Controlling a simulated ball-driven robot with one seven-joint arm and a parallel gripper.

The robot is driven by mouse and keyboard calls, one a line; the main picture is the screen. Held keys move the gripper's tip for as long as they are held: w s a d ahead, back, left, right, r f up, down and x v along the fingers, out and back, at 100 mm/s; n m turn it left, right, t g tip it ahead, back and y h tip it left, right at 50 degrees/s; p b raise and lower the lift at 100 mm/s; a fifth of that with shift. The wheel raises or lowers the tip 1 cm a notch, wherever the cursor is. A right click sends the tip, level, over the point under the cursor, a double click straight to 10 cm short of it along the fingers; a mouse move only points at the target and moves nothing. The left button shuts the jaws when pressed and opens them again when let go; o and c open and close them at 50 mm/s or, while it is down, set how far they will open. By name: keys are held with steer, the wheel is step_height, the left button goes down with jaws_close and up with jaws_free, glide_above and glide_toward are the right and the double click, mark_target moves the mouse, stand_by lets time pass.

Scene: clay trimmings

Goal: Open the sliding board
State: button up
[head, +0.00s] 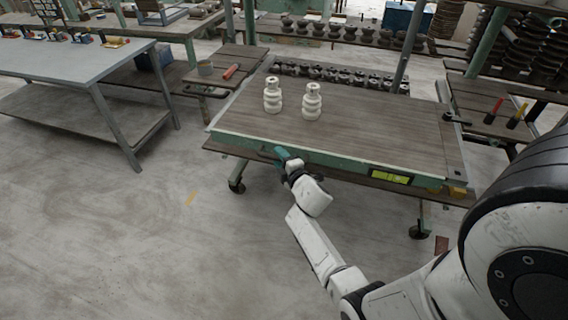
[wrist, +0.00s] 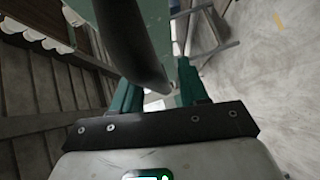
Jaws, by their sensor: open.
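A wheeled table with a wooden top (head: 360,125) and a green front edge (head: 325,160) stands ahead of me in the head view. Which part is the sliding board I cannot tell for certain. My gripper (head: 283,154) is at the left part of the green front edge; whether it touches it is unclear. In the wrist view my gripper (wrist: 158,85) shows two green fingers apart. A dark curved bar (wrist: 138,48), perhaps a handle, reaches down between them in front of a pale green surface (wrist: 150,15). Nothing is seen gripped.
Two cream ribbed insulators (head: 272,95) (head: 311,102) stand upright on the tabletop. A yellow-green label (head: 390,177) is on the front edge at right. A grey table (head: 75,60) stands at left. The floor (head: 130,220) in front is clear.

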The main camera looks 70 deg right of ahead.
steer(key=b+v, duration=0.1)
steer(key=v, duration=0.9)
steer(key=shift+s+a, duration=0.2)
steer(key=shift+s, duration=0.05)
stand_by(0.3)
